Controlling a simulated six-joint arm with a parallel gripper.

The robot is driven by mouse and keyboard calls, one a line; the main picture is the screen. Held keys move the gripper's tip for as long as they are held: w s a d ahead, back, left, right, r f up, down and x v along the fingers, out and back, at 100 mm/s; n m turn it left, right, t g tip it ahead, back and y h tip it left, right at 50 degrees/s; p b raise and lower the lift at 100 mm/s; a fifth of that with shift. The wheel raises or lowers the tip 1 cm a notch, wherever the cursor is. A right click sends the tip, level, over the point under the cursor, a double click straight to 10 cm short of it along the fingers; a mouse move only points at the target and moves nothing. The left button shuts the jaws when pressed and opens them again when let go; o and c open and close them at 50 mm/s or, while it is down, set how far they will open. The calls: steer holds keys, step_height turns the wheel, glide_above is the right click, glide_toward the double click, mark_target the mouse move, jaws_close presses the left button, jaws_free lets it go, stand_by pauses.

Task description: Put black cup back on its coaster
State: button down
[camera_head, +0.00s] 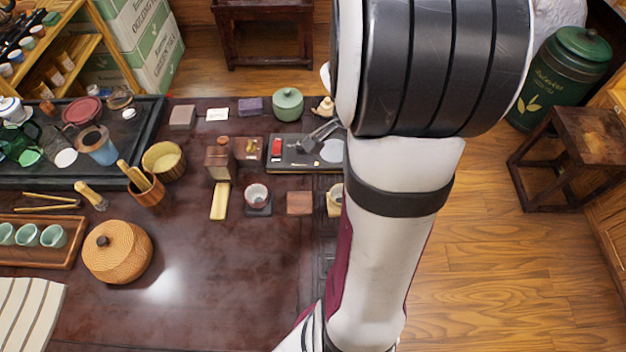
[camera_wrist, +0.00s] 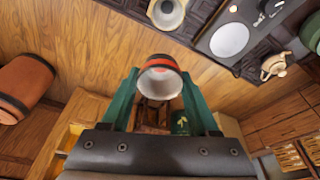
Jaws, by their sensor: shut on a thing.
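My gripper (camera_wrist: 160,84) shows in the wrist view, with its two green fingers shut on a small cup (camera_wrist: 159,80). The cup has a dark body with a red band, and its pale open mouth faces the camera. It is held in the air, with wooden floor behind it. In the head view my arm hides the gripper and this cup. A bare brown square coaster (camera_head: 299,203) lies on the table. To its left a pale reddish cup (camera_head: 256,193) stands on a dark coaster (camera_head: 258,210). To its right a cup on a yellowish coaster (camera_head: 333,208) is partly hidden by my arm.
A black tray (camera_head: 292,166) with tools lies behind the coasters, with a green lidded jar (camera_head: 287,104) farther back. A woven basket (camera_head: 117,252) and a tray of celadon cups (camera_head: 40,265) stand left. The front middle of the table (camera_head: 230,290) is clear.

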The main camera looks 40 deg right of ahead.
steer(key=w+a+f, duration=0.2)
steer(key=a, duration=0.1)
steer(key=w+a+f, duration=0.5)
steer(key=w+a, duration=0.1)
steer(key=shift+a+f, duration=0.15)
steer(key=shift+a, duration=0.25)
steer(key=shift+w+a+f, duration=0.1)
steer(key=shift+w+f, duration=0.1)
steer(key=shift+f, duration=0.9)
steer(key=shift+w+a+f, duration=0.1)
steer(key=shift+w+f, duration=0.05)
steer(key=shift+f, duration=0.95)
steer(key=shift+f, duration=0.1)
steer(key=shift+c, duration=0.7)
jaws_free()
